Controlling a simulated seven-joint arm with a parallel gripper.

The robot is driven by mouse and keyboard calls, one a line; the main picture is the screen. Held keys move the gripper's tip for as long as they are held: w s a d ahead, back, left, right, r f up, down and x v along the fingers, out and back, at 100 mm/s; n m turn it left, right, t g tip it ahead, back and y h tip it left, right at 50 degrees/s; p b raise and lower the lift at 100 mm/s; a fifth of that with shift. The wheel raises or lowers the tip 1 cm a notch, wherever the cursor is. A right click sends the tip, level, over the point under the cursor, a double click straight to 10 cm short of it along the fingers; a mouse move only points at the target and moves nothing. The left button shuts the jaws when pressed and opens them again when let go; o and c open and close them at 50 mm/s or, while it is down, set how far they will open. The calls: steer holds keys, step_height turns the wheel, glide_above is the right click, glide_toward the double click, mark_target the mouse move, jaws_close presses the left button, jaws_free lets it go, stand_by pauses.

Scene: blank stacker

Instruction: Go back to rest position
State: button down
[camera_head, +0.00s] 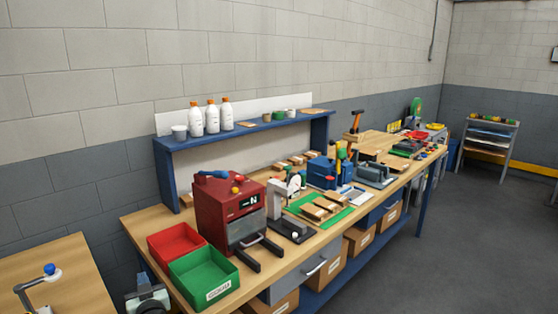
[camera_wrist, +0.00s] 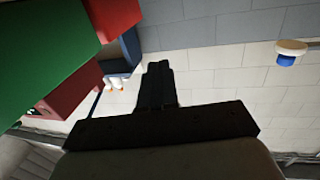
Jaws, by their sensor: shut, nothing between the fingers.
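My gripper (camera_wrist: 158,82) shows in the wrist view as a black body with its two dark fingers together, pointing up the picture. Nothing is held between them. The fingers are seen against the pale block wall, apart from any object. The wrist view seems upside down. The green bin (camera_wrist: 45,55) fills its upper left, with a red surface (camera_wrist: 115,14) beside it. In the head view I cannot clearly make out the gripper; a grey device (camera_head: 148,299) is cut off at the bottom edge, and I cannot tell what it is.
The workbench carries a green bin (camera_head: 204,278), a red bin (camera_head: 174,242), a red machine (camera_head: 230,213) and several tools further right. A blue shelf (camera_head: 240,131) holds white bottles (camera_head: 212,117). A wooden table (camera_head: 62,264) stands at the left. The floor at right is clear.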

steer(key=s+d+f+n+g+y, duration=0.15)
steer(key=f+g, duration=0.35)
steer(key=f, duration=0.5)
steer(key=s+d+f+n+g+y, duration=0.1)
steer(key=s+f+n+g, duration=0.25)
steer(key=f, duration=0.65)
steer(key=d+f+m+g+h, duration=0.3)
steer(key=d+f+g+h, duration=0.1)
steer(key=d+f, duration=1.35)
steer(key=s+d+f+m+g+h, duration=0.2)
steer(key=s+d+f, duration=0.4)
steer(key=d, duration=0.3)
steer(key=s+d+f+m+g+h, duration=0.25)
steer(key=s+d+f, duration=0.35)
steer(key=d, duration=0.4)
steer(key=s+d+f+m+g+h, duration=0.1)
steer(key=s+d+f+m+g, duration=0.1)
steer(key=s+d, duration=0.5)
steer(key=s+d+f+m+g+h, duration=0.1)
steer(key=s+d+f+g+h, duration=0.1)
steer(key=s+d, duration=0.5)
steer(key=shift+s+d+f+m+g+h, duration=0.35)
steer(key=shift+s+d+f+g, duration=0.1)
steer(key=shift+s, duration=0.35)
